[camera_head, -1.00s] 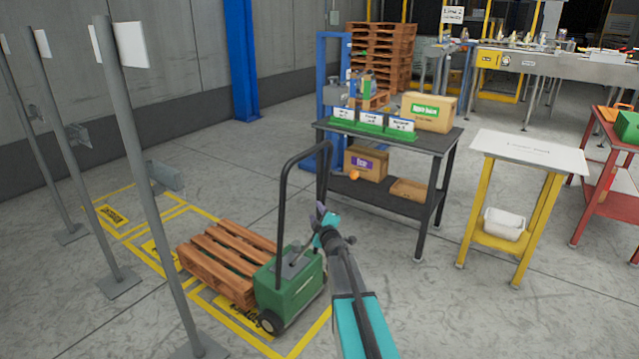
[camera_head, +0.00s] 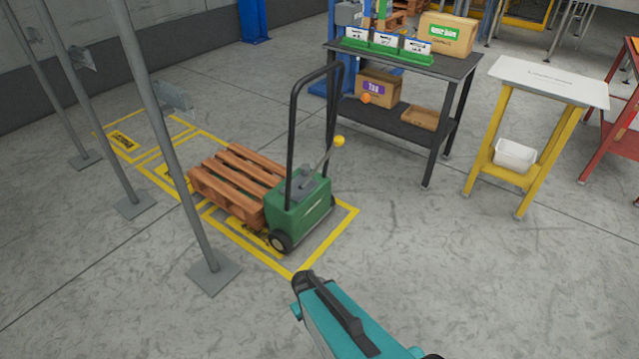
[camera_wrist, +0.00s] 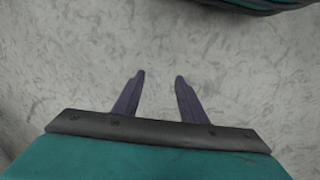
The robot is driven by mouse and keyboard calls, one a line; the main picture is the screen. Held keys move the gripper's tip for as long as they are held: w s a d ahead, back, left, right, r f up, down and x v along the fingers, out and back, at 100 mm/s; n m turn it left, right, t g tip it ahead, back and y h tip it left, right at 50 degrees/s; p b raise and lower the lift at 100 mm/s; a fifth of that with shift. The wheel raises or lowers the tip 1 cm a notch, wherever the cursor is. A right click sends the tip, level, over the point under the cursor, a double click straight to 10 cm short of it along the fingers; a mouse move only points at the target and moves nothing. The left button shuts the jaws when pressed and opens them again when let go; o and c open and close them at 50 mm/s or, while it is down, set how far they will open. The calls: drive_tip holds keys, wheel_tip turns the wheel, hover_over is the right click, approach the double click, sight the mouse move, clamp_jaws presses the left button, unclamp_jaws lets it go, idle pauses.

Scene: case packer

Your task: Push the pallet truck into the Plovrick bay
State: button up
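The pallet truck (camera_head: 300,213) has a green body, dark wheels and a tall black hoop handle (camera_head: 293,130). A wooden pallet (camera_head: 235,180) lies on its far side. A lever with a yellow knob (camera_head: 339,141) rises from the body. The truck stands in the nearest yellow-outlined floor bay (camera_head: 330,236), whose label is mostly hidden beneath it. I cannot read which bay is Plovrick. My gripper (camera_wrist: 160,80) shows in the wrist view, fingers apart and empty, above bare floor. My teal arm is in front of the truck, apart from it.
Grey posts on floor plates (camera_head: 213,272) line the left of the bays. Another labelled bay (camera_head: 124,141) lies farther back. A dark table (camera_head: 405,60) with boxes and a yellow-legged stand (camera_head: 550,82) are at right. The floor in front is clear.

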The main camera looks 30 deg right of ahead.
drive_tip(key=s+a+g, duration=0.2)
drive_tip(key=s+a, duration=0.1)
drive_tip(key=s, duration=0.5)
drive_tip(key=s+a+g+y, duration=0.1)
drive_tip(key=s+a, duration=0.3)
drive_tip(key=s, duration=0.4)
drive_tip(key=shift+m+g+y, duration=0.3)
drive_tip(key=shift+m+g, duration=0.1)
drive_tip(key=shift+g, duration=0.4)
drive_tip(key=shift+c, duration=0.9)
